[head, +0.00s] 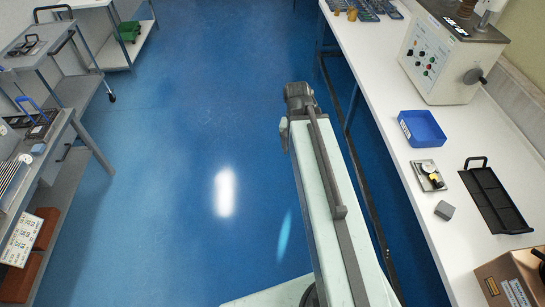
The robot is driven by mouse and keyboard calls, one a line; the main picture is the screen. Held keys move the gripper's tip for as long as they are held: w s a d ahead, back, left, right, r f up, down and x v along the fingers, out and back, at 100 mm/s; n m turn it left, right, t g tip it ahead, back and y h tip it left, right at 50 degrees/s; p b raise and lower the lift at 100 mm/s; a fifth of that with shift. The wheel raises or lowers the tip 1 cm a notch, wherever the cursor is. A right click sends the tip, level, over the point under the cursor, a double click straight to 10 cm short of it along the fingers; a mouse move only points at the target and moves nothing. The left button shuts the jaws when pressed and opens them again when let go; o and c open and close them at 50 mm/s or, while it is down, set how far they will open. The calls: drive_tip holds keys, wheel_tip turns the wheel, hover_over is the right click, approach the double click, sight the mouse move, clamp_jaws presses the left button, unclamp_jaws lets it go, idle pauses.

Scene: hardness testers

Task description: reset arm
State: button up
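My arm (326,190) stretches from the bottom of the head view up toward the middle, over the blue floor just left of the right-hand bench. It is pale, with a dark grey bar along its top and a dark grey joint at its far end. A small light grey part shows at the left below that joint. My gripper's fingers cannot be made out; they are hidden beyond or under the arm. No held object is visible.
Trolleys (78,90) line the left. The blue floor (190,120) between is clear.

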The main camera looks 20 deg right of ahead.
drive_tip(key=a+n+y, duration=0.1)
drive_tip(key=a+n, duration=0.5)
drive_tip(key=a, duration=0.7)
drive_tip(key=shift+w+a+n, duration=0.25)
drive_tip(key=shift+a+n, duration=0.05)
